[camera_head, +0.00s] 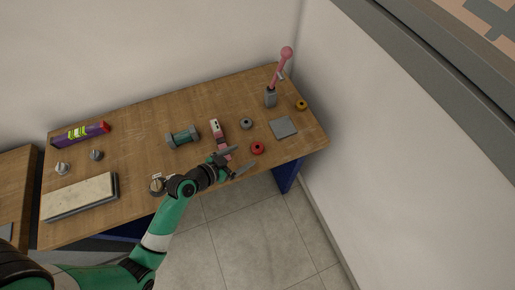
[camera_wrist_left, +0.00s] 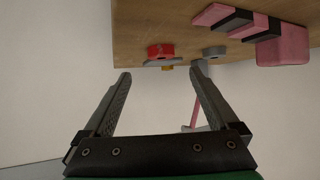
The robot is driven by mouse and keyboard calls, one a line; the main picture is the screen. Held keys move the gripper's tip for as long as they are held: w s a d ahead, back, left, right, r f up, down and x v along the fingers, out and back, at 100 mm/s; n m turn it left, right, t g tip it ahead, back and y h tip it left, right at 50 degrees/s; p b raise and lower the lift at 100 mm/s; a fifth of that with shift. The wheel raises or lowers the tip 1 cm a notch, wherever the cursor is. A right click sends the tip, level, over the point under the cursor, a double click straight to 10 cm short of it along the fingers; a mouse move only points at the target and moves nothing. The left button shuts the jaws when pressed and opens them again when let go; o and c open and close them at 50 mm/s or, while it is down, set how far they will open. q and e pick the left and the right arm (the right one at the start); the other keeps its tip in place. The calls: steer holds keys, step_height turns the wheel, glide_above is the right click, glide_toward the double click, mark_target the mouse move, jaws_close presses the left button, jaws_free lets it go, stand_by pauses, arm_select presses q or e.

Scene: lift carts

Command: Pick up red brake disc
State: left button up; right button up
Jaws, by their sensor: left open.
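The red brake disc (camera_head: 257,147) lies flat near the front edge of the wooden table (camera_head: 115,152), toward its right end. It also shows in the left wrist view (camera_wrist_left: 160,51), upside down, just beyond and between the fingertips. My left gripper (camera_head: 245,160) is open and empty at the table's front edge, to the left of the disc and apart from it. Its two spread fingers show in the left wrist view (camera_wrist_left: 160,72). My right gripper is in neither view.
A pink and black tool (camera_head: 219,135) lies close to my left gripper. A wall bounds the right.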

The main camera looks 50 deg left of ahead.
mark_target(257, 147)
arm_select(q)
steer(key=x, duration=0.2)
steer(key=shift+w+f, duration=0.15)
steer(key=shift+w, duration=0.25)
steer(key=b+x, duration=0.1)
steer(key=x, duration=0.3)
steer(key=shift+w+a+f+b, duration=0.1)
steer(key=shift+w+f+b, duration=0.05)
steer(key=shift+b, duration=0.15)
steer(key=shift+w+f, duration=0.15)
steer(key=shift+w, duration=0.25)
steer(key=shift+c, duration=0.3)
steer(key=shift+s, duration=0.1)
jaws_close()
